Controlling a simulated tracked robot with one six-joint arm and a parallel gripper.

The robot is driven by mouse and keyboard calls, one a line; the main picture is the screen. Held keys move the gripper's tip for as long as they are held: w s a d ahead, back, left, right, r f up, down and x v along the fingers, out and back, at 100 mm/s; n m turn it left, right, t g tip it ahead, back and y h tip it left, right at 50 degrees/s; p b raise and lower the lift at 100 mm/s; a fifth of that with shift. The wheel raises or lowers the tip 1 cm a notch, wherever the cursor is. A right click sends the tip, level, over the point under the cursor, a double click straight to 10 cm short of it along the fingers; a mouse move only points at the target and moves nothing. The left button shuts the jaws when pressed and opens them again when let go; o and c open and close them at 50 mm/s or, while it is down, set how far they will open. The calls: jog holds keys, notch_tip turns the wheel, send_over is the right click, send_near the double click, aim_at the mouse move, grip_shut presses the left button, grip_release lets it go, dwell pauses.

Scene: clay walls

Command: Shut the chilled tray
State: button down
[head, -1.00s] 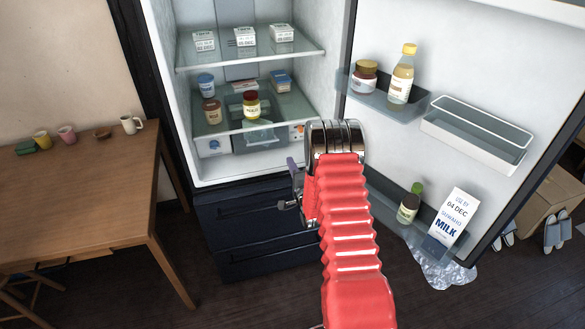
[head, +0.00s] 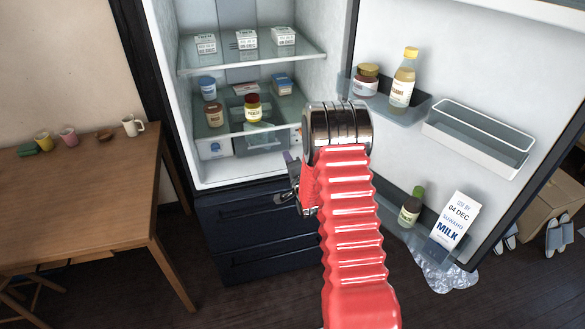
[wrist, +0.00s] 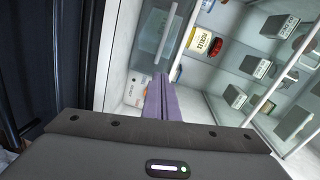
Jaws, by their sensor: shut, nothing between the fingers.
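The chilled tray (head: 259,140) is a grey translucent drawer low in the open fridge, under the lower glass shelf. Its front with a pale handle bar shows at the top of the wrist view (wrist: 157,38). From these views I cannot tell exactly how far out it stands. My gripper (head: 289,157) is shut and empty, in front of the fridge, to the right of and a little below the tray in the head view. In the wrist view its purple fingers (wrist: 162,96) are together, pointing toward the tray's lower end. I see no clear contact. My red-sleeved arm hides part of the fridge's right side.
The fridge door (head: 400,30) stands open at right, with bottles, jars and a milk carton (head: 452,221) in its bins. Shelves above the tray hold jars and boxes. Dark closed drawers (head: 250,228) lie below. A wooden table (head: 80,205) stands at left.

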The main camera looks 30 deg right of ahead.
jog(key=s+a+r+n+g, duration=0.2)
jog(key=s+a+r+n, duration=0.15)
jog(key=r, duration=0.35)
jog(key=s+a+r+n+g+y, duration=0.1)
jog(key=s+a+r+n, duration=0.25)
jog(key=a+r, duration=0.2)
jog(key=s+a+r+n+g, duration=0.25)
jog(key=s+r, duration=0.25)
jog(key=r, duration=0.3)
jog(key=s+a+r+n+g, duration=0.1)
jog(key=s+a+n, duration=0.2)
jog(key=s, duration=0.7)
jog(key=s+a+r+n+g+y, duration=0.1)
jog(key=s+a, duration=0.3)
jog(key=s, duration=0.7)
jog(key=s+a+r+n+g+y, duration=0.1)
jog(key=s+a+n+g, duration=0.2)
jog(key=s, duration=0.7)
jog(key=shift+s+a+r+n, duration=0.2)
jog(key=shift+a+n, duration=0.65)
